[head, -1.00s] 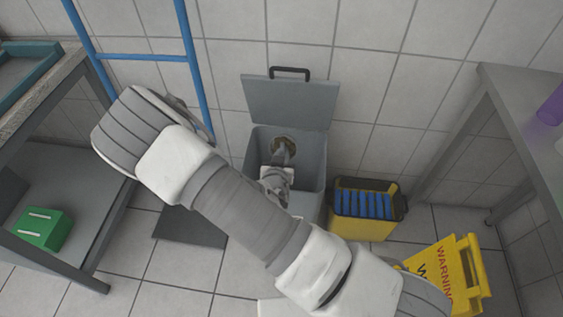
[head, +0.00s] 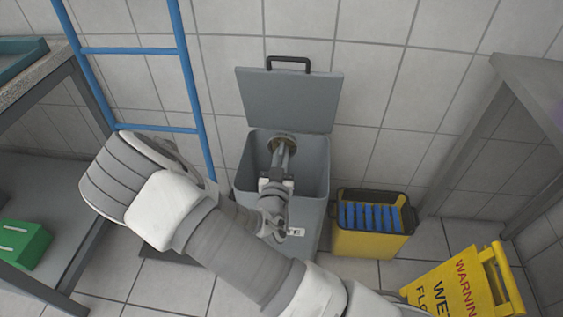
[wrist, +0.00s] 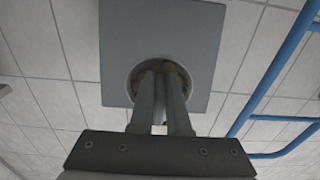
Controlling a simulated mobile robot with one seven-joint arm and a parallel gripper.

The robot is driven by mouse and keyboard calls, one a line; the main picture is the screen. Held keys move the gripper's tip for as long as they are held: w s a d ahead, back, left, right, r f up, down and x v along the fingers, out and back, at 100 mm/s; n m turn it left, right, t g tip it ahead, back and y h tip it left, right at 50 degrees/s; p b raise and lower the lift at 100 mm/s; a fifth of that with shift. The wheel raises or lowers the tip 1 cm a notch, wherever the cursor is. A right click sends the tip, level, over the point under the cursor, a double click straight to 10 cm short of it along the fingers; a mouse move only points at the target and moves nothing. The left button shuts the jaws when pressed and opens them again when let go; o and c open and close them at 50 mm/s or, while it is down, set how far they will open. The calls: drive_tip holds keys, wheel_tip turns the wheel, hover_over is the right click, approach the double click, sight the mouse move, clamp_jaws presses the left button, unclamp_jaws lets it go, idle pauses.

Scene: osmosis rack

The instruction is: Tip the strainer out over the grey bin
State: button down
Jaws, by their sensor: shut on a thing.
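The grey bin (head: 312,217) stands against the tiled wall with its lid (head: 287,100) raised. My gripper (head: 283,158) reaches over the bin's opening. Its long fingers are shut on the strainer (head: 285,138), a small round piece with a grey rim and a brownish inside. The strainer appears in front of the lid, near the back of the opening. In the wrist view the strainer (wrist: 133,79) sits at the fingertips, with the lid (wrist: 205,30) behind it. The fingers hide part of it, and I cannot tell how much it holds or its exact tilt.
A yellow bucket (head: 368,244) with blue slats stands right of the bin. A yellow warning sign (head: 462,285) is at the lower right. A blue ladder (head: 190,90) leans at the left. Tables stand at both sides, with a green box (head: 25,243) on the left one's lower shelf.

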drive_tip(key=shift+w+f+t+b, duration=0.15)
drive_tip(key=shift+f+t+b, duration=0.15)
drive_tip(key=shift+f+b, duration=0.2)
drive_tip(key=shift+w+r, duration=0.1)
drive_tip(key=shift+r, duration=0.05)
drive_tip(key=shift+w+d+f+t+h, duration=0.15)
drive_tip(key=shift+w+f+t, duration=0.15)
drive_tip(key=shift+t, duration=0.35)
drive_tip(key=shift+w+a+f+t+h, duration=0.15)
drive_tip(key=shift+w+f+t, duration=0.1)
drive_tip(key=shift+t, duration=0.4)
drive_tip(key=shift+d, duration=0.1)
